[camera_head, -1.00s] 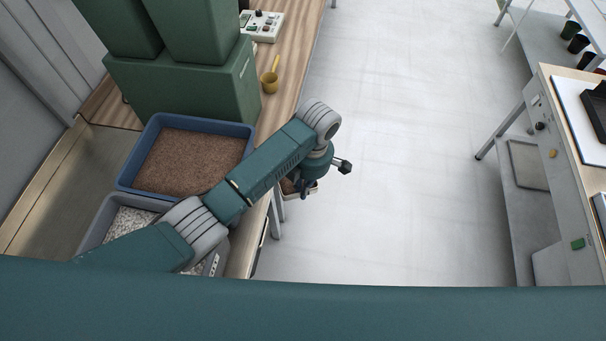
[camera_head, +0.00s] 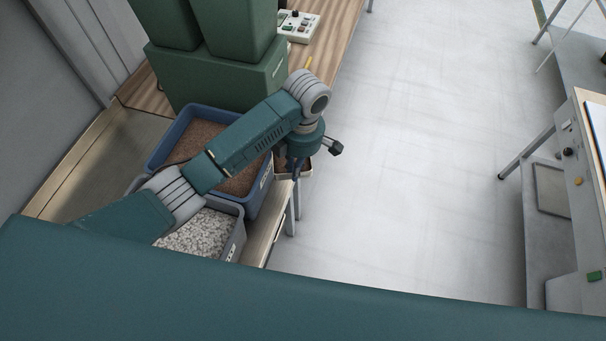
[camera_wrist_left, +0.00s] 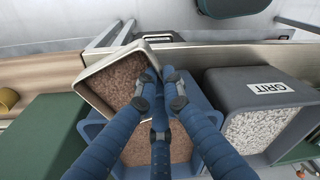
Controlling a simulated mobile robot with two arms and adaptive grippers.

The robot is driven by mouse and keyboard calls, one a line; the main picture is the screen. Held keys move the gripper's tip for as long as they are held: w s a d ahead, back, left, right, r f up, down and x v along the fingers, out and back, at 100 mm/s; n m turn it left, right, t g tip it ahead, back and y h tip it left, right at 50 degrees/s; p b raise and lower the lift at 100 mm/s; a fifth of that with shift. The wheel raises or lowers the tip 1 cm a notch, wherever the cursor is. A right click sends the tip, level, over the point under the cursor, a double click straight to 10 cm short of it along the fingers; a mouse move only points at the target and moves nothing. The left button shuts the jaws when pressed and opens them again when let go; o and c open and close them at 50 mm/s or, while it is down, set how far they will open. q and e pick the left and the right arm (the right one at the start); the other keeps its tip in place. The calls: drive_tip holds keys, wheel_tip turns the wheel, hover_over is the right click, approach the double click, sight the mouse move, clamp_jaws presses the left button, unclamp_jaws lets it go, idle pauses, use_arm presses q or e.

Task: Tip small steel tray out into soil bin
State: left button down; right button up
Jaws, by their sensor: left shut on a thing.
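The small steel tray (camera_head: 307,172) shows in the head view just past the right side of the blue soil bin (camera_head: 262,190), partly hidden by my left gripper (camera_head: 297,172). In the left wrist view my left gripper (camera_wrist_left: 160,88) is shut on the rim of the tray (camera_wrist_left: 95,98), which has brown soil (camera_wrist_left: 118,80) in it. The tray overlaps part of the soil bin (camera_wrist_left: 196,112) there; its height above the bin is hard to tell. The bin holds brown soil (camera_head: 200,140). My arm covers part of the bin. My right gripper is not in view.
A grey grit bin (camera_head: 238,238) with pale grit stands beside the soil bin. Green boxes (camera_head: 215,80) stand behind it. A yellow scoop (camera_head: 308,63) and a control box (camera_head: 299,27) are farther back on the bench. The floor to the right is clear.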

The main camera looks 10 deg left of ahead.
use_arm(q)
drive_tip(key=a+r, duration=0.2)
drive_tip(key=a, duration=0.1)
drive_tip(key=w+a+r, duration=0.1)
drive_tip(key=a, duration=0.1)
drive_tip(key=shift+r, duration=0.15)
drive_tip(key=w+a+r, duration=0.2)
drive_tip(key=a+r, duration=0.8)
drive_tip(key=a, duration=0.2)
drive_tip(key=s+a+f+t+h+b, duration=0.1)
drive_tip(key=a+f+t+h+b, duration=0.2)
drive_tip(key=h+b, duration=0.4)
drive_tip(key=s+a+f+t+h+b, duration=0.1)
drive_tip(key=a+f+t+h+b, duration=0.2)
drive_tip(key=h, duration=0.9)
drive_tip(key=t+b, duration=0.2)
drive_tip(key=b, duration=0.2)
drive_tip(key=shift+s+a+f+h, duration=0.15)
drive_tip(key=shift+a+f+h, duration=0.15)
drive_tip(key=shift+a+f, duration=0.1)
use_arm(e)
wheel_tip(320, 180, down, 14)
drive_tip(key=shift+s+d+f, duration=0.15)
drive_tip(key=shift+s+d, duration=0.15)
